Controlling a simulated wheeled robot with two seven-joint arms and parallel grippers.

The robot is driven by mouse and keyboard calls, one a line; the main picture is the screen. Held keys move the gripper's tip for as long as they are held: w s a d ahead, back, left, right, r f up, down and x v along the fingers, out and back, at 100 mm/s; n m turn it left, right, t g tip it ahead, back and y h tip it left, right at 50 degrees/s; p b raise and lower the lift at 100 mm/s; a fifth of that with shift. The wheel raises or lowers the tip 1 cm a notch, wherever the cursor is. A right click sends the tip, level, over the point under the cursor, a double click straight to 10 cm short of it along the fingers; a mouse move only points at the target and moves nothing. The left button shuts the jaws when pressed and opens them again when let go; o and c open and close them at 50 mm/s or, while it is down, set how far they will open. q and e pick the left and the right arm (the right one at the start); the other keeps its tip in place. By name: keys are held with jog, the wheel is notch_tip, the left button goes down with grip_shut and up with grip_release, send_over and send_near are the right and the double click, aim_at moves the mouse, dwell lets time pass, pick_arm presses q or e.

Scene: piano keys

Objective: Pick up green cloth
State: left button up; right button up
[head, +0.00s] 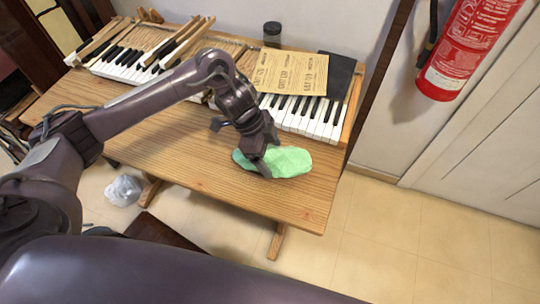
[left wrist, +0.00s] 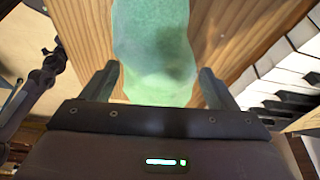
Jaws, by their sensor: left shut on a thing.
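The green cloth (head: 291,161) lies on the wooden table (head: 200,170), in front of the piano keys (head: 312,117) and near the table's right front part. My left gripper (head: 260,172) reaches down onto the cloth's left part and is shut on it. In the left wrist view the cloth (left wrist: 158,50) runs between the two fingers (left wrist: 157,85). The cloth looks flat on the table; any lift is too small to tell. My right gripper is in neither view.
Loose key parts (head: 185,42) lie at the back left. A fire extinguisher (head: 468,45) hangs on the right wall. The table's front left is clear.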

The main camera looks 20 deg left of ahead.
aim_at(269, 152)
pick_arm(q)
notch_tip(269, 152, up, 18)
jog(key=p, duration=0.3)
jog(key=shift+r+p, duration=0.15)
jog(key=shift+p, duration=0.15)
